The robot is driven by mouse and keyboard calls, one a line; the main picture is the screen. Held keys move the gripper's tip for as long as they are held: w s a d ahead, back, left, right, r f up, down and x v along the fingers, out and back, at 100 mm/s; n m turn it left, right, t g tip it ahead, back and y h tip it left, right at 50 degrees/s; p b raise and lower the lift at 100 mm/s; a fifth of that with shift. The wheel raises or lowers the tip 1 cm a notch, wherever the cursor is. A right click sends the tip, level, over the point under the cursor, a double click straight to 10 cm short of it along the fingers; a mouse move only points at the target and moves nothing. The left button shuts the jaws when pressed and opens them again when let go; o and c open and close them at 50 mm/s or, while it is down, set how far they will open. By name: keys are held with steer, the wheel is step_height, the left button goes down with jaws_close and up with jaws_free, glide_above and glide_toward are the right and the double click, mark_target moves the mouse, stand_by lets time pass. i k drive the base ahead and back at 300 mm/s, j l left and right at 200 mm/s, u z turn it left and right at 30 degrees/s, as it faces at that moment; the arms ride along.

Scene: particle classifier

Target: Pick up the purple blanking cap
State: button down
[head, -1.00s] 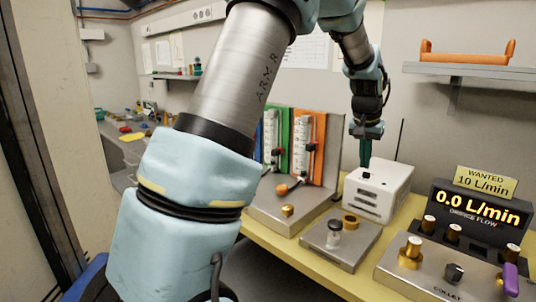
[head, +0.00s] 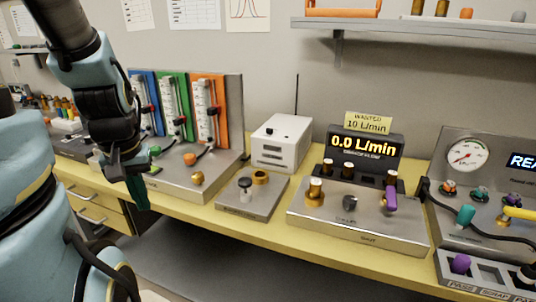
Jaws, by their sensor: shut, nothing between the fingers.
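A tall purple piece (head: 390,199) stands at the right of the metal flow block (head: 330,228), below the 0.0 L/min display. A short rounded purple piece (head: 460,264) sits in the left part of the labelled tray (head: 484,287) at the lower right. My gripper (head: 139,200) points down at the left, in front of the bench edge, far from both purple pieces. Its teal fingers are shut and empty.
The flowmeter stand (head: 207,183) with blue, green and orange panels is close to my gripper. A white box (head: 281,145) with an antenna and a small metal fixture (head: 240,207) stand mid-bench. A gauge panel (head: 469,190) with hoses is at right. A shelf (head: 400,27) overhangs the back.

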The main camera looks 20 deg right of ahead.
mark_target(461, 264)
steer(key=k+l+u, duration=0.2)
steer(key=k+l, duration=0.2)
steer(key=k+l+u, duration=0.45)
steer(key=k, duration=0.4)
steer(key=k+l+u, duration=0.2)
steer(key=k, duration=0.3)
steer(key=k+l+u, duration=0.25)
steer(key=k, duration=0.2)
